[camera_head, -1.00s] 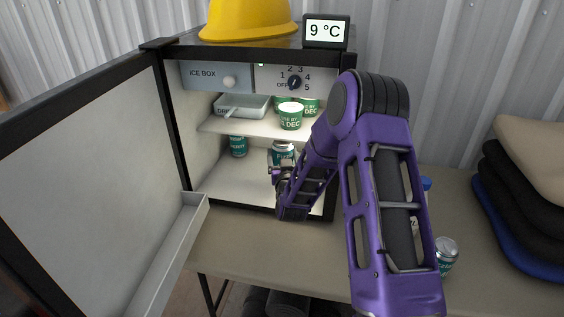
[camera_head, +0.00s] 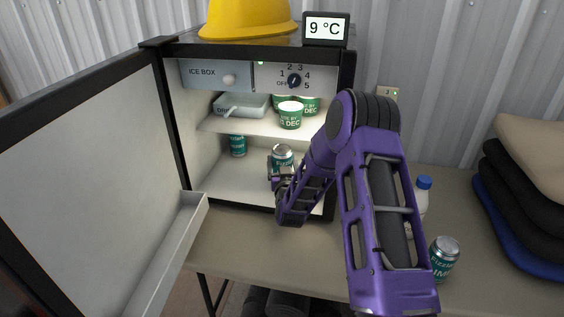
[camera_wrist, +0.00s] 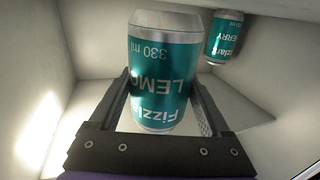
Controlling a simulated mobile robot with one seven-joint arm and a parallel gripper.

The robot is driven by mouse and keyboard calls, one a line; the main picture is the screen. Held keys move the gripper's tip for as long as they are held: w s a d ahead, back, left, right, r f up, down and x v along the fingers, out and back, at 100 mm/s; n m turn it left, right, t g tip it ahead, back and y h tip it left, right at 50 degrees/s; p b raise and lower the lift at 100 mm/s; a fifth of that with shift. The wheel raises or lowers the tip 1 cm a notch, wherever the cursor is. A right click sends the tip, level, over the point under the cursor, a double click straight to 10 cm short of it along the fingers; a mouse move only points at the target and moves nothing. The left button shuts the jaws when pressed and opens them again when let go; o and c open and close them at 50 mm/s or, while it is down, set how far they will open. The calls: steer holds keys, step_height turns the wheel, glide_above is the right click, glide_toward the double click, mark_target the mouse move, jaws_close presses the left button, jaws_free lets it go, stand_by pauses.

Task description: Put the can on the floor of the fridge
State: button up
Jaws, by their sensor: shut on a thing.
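My gripper (camera_wrist: 160,112) is shut on a teal and silver can (camera_wrist: 165,85) with lettering that begins "LEMO". The same can (camera_head: 282,157) shows in the head view inside the lower compartment of the open fridge (camera_head: 228,188), below the shelf. It looks upright there. My gripper holds it from the front. Whether its base touches the fridge floor is hard to tell. A second teal can (camera_head: 238,145) stands on the fridge floor at the back left; it also shows in the wrist view (camera_wrist: 224,38).
The fridge shelf (camera_head: 225,124) above holds several green-and-white tubs (camera_head: 291,115) and a tray (camera_head: 241,106). The open door (camera_head: 100,190) is at the left. Another can (camera_head: 443,258) and a bottle (camera_head: 423,195) stand on the table right of my arm.

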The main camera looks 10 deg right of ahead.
steer(key=shift+s+f, duration=0.1)
steer(key=shift+f, duration=0.25)
steer(key=o, duration=1.6)
steer(key=shift+f, duration=0.2)
steer(key=shift+c, duration=0.2)
steer(key=shift+r, duration=0.2)
steer(key=shift+r+p, duration=0.4)
steer(key=shift+r, duration=0.1)
steer(key=s, duration=0.7)
steer(key=s+a, duration=0.1)
steer(key=s, duration=0.3)
steer(key=shift+s, duration=0.35)
